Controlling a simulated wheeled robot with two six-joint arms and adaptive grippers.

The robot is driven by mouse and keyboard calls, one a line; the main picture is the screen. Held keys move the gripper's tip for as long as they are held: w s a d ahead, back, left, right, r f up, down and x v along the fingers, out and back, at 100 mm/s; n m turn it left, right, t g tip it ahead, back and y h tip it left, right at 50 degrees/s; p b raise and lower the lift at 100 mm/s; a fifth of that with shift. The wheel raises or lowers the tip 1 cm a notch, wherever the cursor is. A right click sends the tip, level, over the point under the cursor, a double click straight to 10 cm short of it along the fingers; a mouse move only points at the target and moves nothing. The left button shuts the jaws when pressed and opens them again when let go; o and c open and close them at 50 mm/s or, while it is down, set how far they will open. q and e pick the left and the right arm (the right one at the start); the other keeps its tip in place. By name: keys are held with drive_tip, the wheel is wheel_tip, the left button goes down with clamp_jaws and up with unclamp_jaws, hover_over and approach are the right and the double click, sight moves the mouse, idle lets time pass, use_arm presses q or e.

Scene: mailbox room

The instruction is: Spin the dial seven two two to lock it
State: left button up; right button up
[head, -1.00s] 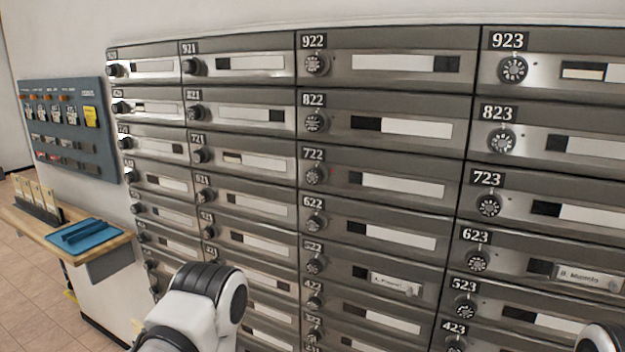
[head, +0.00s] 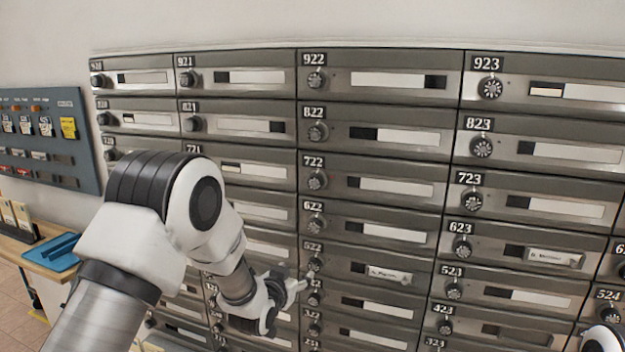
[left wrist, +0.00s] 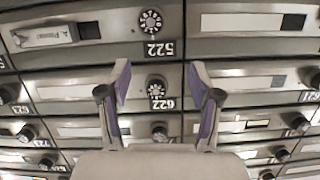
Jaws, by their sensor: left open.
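The 722 dial (head: 317,181) is a dark round knob at the left of its grey mailbox door (head: 390,188), under the 722 plate, in the third column of the head view. The door sits flush with its neighbours. My left gripper (head: 298,284) is open and empty, low in front of the panel near the 522 dial (head: 314,265). In the left wrist view, which is upside down, the open fingers (left wrist: 160,82) frame the 622 dial (left wrist: 155,88). The dial beyond it (left wrist: 160,132), partly low in that view, has its plate hidden. My right gripper is out of view.
Mailbox doors with similar dials surround 722, with the 822 dial (head: 318,132) above and the 622 dial (head: 315,225) below. At left are a blue-grey wall board (head: 75,160) and a wooden shelf with a blue tray (head: 62,252).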

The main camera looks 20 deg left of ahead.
sight(314, 183)
use_arm(q)
wheel_tip(314, 183, up, 19)
drive_tip(key=w+d+t+p, duration=0.1)
drive_tip(key=w+t, duration=0.1)
drive_tip(key=t, duration=0.1)
drive_tip(key=w+p, duration=0.1)
drive_tip(key=w, duration=0.1)
drive_tip(key=w+p, duration=0.1)
drive_tip(key=w, duration=0.2)
drive_tip(key=w+p, duration=0.2)
drive_tip(key=w, duration=0.1)
drive_tip(key=shift+d, duration=0.3)
drive_tip(key=shift+m, duration=0.3)
drive_tip(key=c, duration=1.1)
